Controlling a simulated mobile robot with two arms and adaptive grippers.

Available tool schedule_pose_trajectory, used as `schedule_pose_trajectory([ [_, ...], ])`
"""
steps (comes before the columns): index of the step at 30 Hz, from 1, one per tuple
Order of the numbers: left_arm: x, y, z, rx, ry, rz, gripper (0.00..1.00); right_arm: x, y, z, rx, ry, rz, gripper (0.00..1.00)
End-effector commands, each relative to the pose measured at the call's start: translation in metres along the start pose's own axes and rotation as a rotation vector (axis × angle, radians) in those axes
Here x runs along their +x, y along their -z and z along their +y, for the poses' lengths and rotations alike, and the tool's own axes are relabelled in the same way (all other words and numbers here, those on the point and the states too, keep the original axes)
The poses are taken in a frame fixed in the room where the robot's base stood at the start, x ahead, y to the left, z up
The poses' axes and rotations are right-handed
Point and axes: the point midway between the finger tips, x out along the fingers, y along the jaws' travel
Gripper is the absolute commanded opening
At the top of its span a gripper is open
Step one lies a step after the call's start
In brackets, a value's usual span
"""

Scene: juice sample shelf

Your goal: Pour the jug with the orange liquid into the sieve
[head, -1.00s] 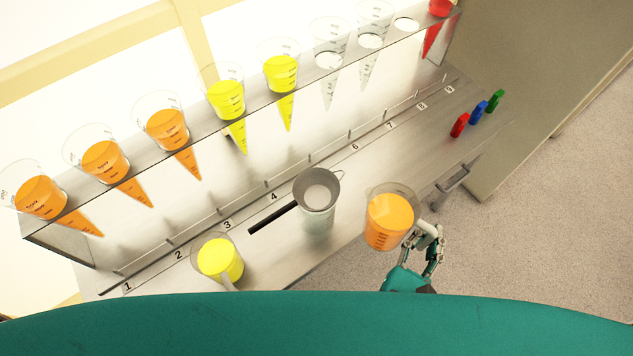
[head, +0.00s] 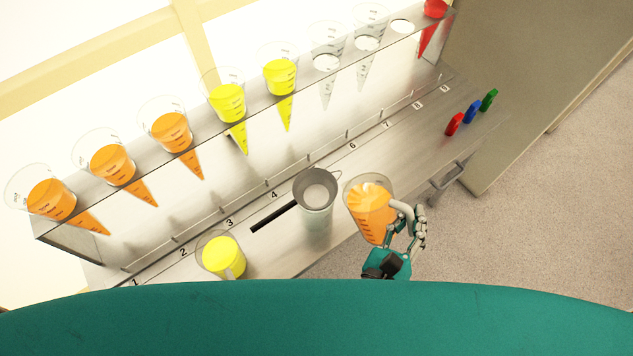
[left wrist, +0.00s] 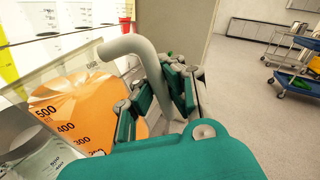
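The jug with the orange liquid (head: 368,218) is held off the shelf's front edge, just right of the sieve. My left gripper (head: 410,232) is shut on its handle. In the left wrist view the grey handle (left wrist: 132,48) runs between my teal fingers (left wrist: 165,90), and the orange liquid (left wrist: 85,112) shows behind marks up to 500. The liquid's surface looks uneven; the jug's exact tilt is hard to tell. The sieve (head: 313,182) sits on a clear vessel (head: 316,222), its black handle (head: 272,217) pointing left. No orange shows in it. My right gripper is out of view.
A jug with yellow liquid (head: 223,256) stands left of the sieve. Cone glasses with orange (head: 112,163), yellow (head: 280,78) and red (head: 434,10) liquid, plus clear ones, hang in the upper rack. Red, blue and green clips (head: 472,112) lie to the right.

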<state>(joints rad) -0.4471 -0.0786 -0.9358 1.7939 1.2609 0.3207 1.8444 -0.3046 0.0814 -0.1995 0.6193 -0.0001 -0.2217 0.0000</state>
Motion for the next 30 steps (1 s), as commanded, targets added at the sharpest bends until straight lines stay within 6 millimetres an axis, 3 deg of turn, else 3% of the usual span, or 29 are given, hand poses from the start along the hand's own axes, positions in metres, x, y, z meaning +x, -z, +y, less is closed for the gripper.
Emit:
schedule_pose_trajectory([
  [30, 0.001, -0.015, 0.008, -0.111, 0.003, 0.000, 0.00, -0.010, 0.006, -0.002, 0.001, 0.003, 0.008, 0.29],
])
